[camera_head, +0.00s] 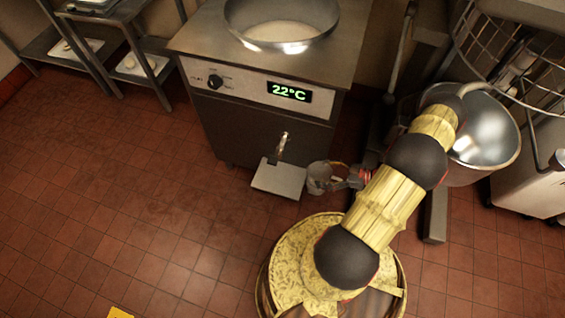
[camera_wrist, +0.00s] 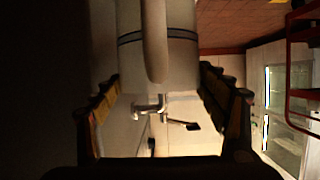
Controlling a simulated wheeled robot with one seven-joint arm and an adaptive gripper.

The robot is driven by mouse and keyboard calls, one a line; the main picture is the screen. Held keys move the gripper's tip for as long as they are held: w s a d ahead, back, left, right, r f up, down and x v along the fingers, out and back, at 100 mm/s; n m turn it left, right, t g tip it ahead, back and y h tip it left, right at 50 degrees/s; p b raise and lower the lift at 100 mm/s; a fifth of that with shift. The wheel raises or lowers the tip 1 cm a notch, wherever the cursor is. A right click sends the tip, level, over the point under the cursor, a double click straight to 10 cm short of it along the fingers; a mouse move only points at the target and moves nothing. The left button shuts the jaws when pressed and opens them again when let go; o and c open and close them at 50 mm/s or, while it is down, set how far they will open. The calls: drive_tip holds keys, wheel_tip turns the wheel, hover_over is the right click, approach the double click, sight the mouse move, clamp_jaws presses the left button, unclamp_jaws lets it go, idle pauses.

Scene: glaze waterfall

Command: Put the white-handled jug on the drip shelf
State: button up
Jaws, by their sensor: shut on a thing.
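The jug (camera_head: 318,179) is a small, pale metallic vessel just right of the drip shelf in the head view. In the wrist view the jug (camera_wrist: 184,60) fills the top middle, with a dark band around it and a pale handle (camera_wrist: 154,40) in front. My gripper (camera_head: 345,179) is shut on the jug from the right; its fingers also show in the wrist view (camera_wrist: 160,95). The drip shelf (camera_head: 279,180) is a flat grey plate at the machine's front, under a tap (camera_head: 283,142). It looks empty. I cannot tell the jug's height against the shelf.
The steel machine (camera_head: 255,120) with a round basin (camera_head: 283,22) and a 22°C display stands behind the shelf. A shiny bowl (camera_head: 485,135) stands at the right, near a wire rack (camera_head: 510,50). A low rack (camera_head: 125,62) is at upper left. The tiled floor at left is clear.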

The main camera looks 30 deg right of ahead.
drive_tip(key=w+a+f, duration=0.1)
drive_tip(key=w+a, duration=1)
drive_tip(key=w, duration=0.3)
drive_tip(key=shift+w+a+f, duration=0.15)
drive_tip(key=shift+a+f, duration=0.05)
drive_tip(key=shift+f, duration=0.1)
drive_tip(key=shift+f, duration=0.2)
drive_tip(key=o, duration=1.6)
drive_tip(key=shift+r, duration=0.1)
